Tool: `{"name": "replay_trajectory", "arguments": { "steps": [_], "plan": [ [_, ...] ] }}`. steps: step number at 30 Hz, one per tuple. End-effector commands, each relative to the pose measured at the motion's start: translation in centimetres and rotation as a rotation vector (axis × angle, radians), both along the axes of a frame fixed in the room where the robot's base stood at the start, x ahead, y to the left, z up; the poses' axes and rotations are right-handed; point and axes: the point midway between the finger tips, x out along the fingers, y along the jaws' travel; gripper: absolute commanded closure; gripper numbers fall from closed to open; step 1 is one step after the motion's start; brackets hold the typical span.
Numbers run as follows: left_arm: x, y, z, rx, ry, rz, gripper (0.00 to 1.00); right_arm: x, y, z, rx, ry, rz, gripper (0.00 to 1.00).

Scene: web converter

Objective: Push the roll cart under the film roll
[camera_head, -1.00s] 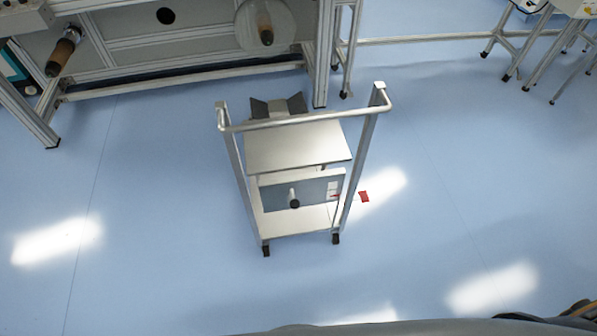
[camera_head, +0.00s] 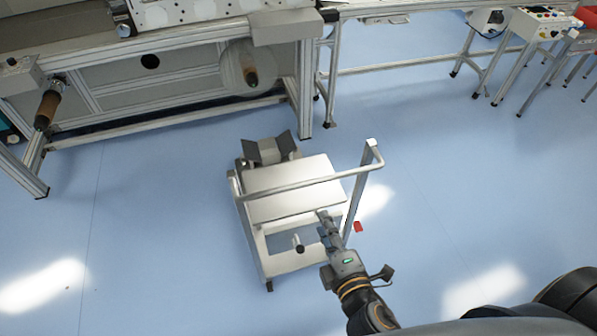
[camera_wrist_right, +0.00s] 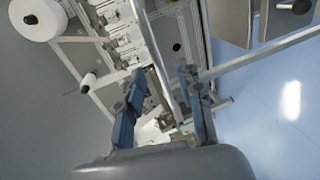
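The roll cart (camera_head: 297,202) is a silver frame with a flat top plate, a tall handle bar (camera_head: 305,185) and a dark V-shaped cradle (camera_head: 270,149) on its far side. It stands on the floor in front of the machine. A pale disc-shaped roll (camera_head: 234,67) with a brown core hangs on the machine's front, beyond the cart. My right gripper (camera_head: 323,214) is at the near side of the cart, close to its right upright. In the right wrist view its two fingers (camera_wrist_right: 162,95) are apart, with a metal bar between them; contact is unclear. My left gripper is out of view.
The machine's metal legs (camera_head: 304,90) and low crossbar (camera_head: 165,122) stand behind the cart. A brown core (camera_head: 47,108) sticks out at the left. A red piece (camera_head: 358,227) shows beside the cart. Blue floor is clear left and right.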

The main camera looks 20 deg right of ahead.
Motion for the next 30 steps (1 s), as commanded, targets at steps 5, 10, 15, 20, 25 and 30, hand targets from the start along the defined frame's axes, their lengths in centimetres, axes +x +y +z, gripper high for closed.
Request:
{"name": "replay_trajectory", "arguments": {
  "steps": [5, 10, 15, 20, 25, 30],
  "plan": [
    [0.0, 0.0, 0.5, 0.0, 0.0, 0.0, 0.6, 0.7, -0.1, 1.6, -0.026, -0.028, 0.0, 0.64],
    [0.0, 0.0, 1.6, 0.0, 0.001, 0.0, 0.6, 3.0, 0.0, 1.3, -0.023, -0.029, 0.001, 0.64],
    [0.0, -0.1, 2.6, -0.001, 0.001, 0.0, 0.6, 6.5, 0.1, 0.6, -0.023, -0.029, 0.0, 0.64],
    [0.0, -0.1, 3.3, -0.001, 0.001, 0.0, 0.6, 9.7, 0.2, -0.2, -0.022, -0.027, 0.0, 0.64],
    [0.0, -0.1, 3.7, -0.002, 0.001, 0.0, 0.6, 12.2, 0.2, -0.9, -0.021, -0.025, -0.002, 0.64],
    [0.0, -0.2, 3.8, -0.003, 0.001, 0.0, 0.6, 13.4, 0.3, -1.2, -0.021, -0.026, -0.001, 0.64]
  ]
}}
